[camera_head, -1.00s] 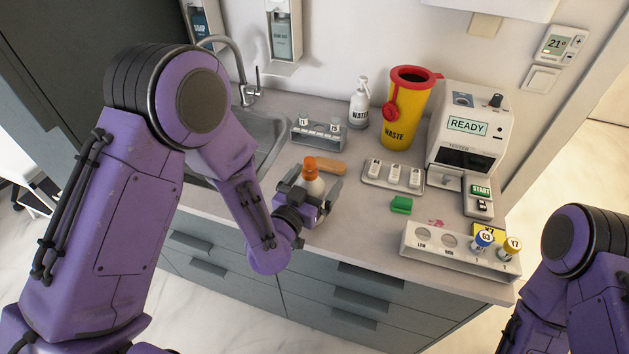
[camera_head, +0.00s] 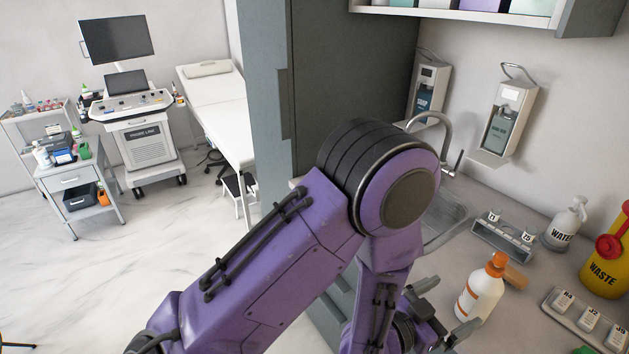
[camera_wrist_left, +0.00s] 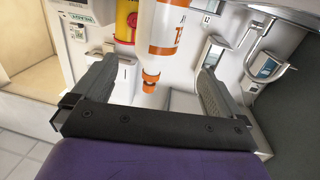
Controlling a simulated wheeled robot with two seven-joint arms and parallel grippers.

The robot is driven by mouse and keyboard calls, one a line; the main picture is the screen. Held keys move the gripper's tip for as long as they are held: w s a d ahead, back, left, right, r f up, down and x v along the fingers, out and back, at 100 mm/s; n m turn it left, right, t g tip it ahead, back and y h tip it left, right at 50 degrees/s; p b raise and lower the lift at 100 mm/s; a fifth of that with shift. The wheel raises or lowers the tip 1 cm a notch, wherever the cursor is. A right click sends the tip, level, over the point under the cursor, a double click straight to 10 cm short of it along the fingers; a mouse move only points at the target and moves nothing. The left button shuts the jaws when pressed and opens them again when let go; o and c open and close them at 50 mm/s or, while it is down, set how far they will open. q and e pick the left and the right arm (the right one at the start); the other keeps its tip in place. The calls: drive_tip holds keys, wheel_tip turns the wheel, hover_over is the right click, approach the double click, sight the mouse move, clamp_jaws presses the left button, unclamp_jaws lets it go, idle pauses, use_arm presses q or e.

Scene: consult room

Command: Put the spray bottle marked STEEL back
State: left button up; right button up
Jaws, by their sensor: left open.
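The spray bottle (camera_head: 477,297), white with an orange cap and orange marking, stands upright on the counter, right of my left gripper (camera_head: 446,308). In the left wrist view the bottle (camera_wrist_left: 168,30) appears upside down, with only part of its lettering visible. There it lies beyond the two spread fingers (camera_wrist_left: 155,78), with nothing gripped. My left gripper is open and apart from the bottle. My right gripper is out of view.
A tube rack (camera_head: 503,240), a WATER bottle (camera_head: 565,225), a yellow WASTE bin (camera_head: 607,265) and a tray (camera_head: 583,325) crowd the counter behind and right. A sink (camera_head: 440,222) lies behind. The left floor is open before a cart (camera_head: 75,180) and an ultrasound machine (camera_head: 147,140).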

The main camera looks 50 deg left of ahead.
use_arm(q)
drive_tip(key=s+a+f+n+g+y, duration=0.2)
drive_tip(key=s+a+f, duration=0.1)
drive_tip(key=f, duration=0.3)
drive_tip(key=s+a+f+n+g+y, duration=0.2)
drive_tip(key=s+a+f, duration=0.1)
drive_tip(key=f, duration=0.3)
drive_tip(key=s+a+f+n+g+y, duration=0.2)
drive_tip(key=s+a+f+g, duration=0.3)
drive_tip(key=s, duration=0.5)
drive_tip(key=s+a+f+n+g+y, duration=0.2)
drive_tip(key=s+a+f, duration=0.4)
drive_tip(key=s+f, duration=0.4)
drive_tip(key=s+n+g, duration=0.1)
drive_tip(key=g, duration=0.1)
drive_tip(key=shift+s+n+g, duration=0.2)
drive_tip(key=shift+n+g, duration=0.2)
drive_tip(key=shift+w+a, duration=0.1)
